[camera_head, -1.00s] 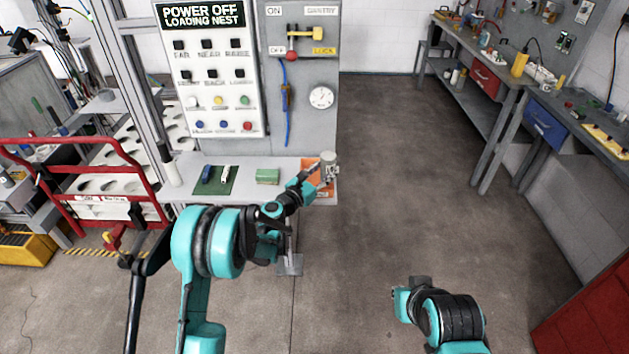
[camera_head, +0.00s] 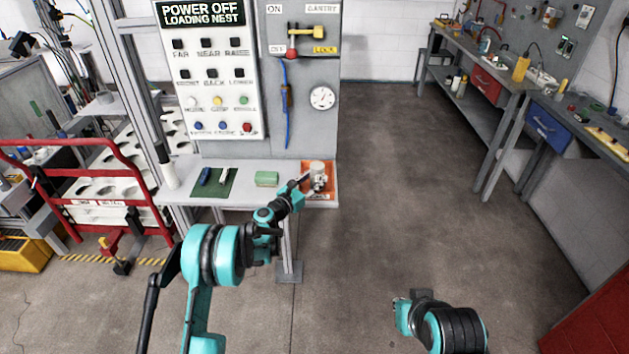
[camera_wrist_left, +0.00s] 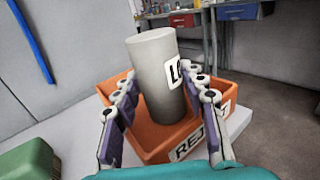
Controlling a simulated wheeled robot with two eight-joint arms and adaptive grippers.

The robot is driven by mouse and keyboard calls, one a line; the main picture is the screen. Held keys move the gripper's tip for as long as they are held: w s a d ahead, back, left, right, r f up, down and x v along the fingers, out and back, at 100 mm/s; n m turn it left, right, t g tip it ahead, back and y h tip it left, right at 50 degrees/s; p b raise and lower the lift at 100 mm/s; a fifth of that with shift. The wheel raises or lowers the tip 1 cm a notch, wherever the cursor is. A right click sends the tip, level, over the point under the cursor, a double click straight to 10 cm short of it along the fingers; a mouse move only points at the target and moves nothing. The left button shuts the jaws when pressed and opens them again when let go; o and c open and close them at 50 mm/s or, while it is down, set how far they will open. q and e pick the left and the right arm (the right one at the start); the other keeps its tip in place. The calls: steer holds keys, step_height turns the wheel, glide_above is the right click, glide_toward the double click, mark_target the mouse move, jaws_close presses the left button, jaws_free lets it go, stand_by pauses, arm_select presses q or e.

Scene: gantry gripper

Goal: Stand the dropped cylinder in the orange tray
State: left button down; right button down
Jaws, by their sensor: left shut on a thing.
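The grey cylinder (camera_wrist_left: 157,75) stands nearly upright inside the orange tray (camera_wrist_left: 150,148) in the left wrist view, with part of a black-and-white label on its right side. My left gripper (camera_wrist_left: 155,100) is shut on the cylinder, one finger on each side. In the head view the cylinder (camera_head: 317,167) shows above the orange tray (camera_head: 322,196) at the right end of the shelf, with my left gripper (camera_head: 318,184) at it. I cannot tell whether the cylinder's base touches the tray floor. My right arm is at the bottom right; its fingers are not clearly visible.
A green block (camera_head: 266,179) and a dark green mat (camera_head: 214,182) with small tools lie on the shelf (camera_head: 245,195) left of the tray. The button panel (camera_head: 212,80) rises behind. A red cart frame (camera_head: 100,150) stands at left. The floor to the right is clear.

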arm_select(q)
steer(key=shift+f, duration=0.1)
steer(key=c, duration=0.9)
jaws_free()
